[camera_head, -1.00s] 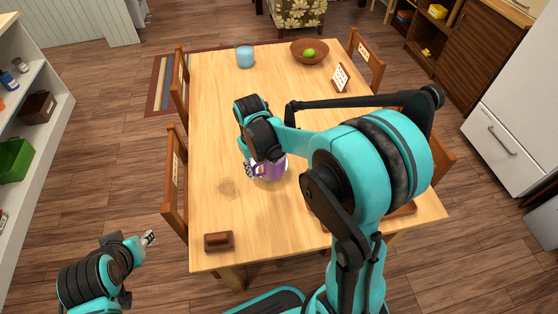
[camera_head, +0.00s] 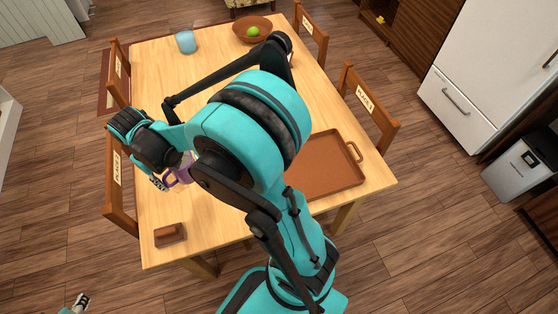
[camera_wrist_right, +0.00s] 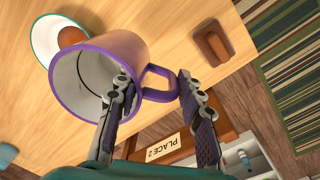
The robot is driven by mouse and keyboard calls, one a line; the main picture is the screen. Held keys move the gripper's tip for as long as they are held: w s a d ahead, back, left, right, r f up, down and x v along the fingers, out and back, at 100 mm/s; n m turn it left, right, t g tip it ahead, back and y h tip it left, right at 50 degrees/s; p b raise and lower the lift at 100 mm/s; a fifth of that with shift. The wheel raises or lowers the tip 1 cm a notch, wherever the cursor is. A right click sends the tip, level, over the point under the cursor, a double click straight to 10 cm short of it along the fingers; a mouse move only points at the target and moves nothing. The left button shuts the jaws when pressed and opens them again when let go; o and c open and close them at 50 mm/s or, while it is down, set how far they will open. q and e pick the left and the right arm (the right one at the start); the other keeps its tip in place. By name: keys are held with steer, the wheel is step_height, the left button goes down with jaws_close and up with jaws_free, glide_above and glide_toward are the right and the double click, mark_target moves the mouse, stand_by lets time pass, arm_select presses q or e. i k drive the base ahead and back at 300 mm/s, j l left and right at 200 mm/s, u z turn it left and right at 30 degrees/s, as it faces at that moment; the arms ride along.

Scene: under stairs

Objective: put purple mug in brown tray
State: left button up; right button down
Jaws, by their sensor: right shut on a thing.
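The purple mug (camera_head: 183,172) shows partly from behind my right arm in the head view, over the left part of the table. In the wrist view the mug (camera_wrist_right: 125,55) is large and tilted, its pale inside facing the camera. My right gripper (camera_wrist_right: 158,92) is shut on it at the handle side, one finger at the rim and the other beyond the handle. The brown tray (camera_head: 325,165) lies on the table to the right, partly hidden by my arm; its visible part is empty. My left gripper (camera_head: 82,300) is low at the left, off the table; its jaws are unclear.
A small brown block-like holder (camera_head: 170,235) stands near the table's front left corner. A white and teal dish (camera_wrist_right: 42,42) with something brown shows beyond the mug. A blue cup (camera_head: 186,42) and a fruit bowl (camera_head: 252,28) stand at the far end. Chairs line both sides.

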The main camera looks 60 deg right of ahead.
mark_target(333, 165)
steer(key=k+l+u, duration=0.45)
steer(key=k+l, duration=1.15)
steer(key=k, duration=0.15)
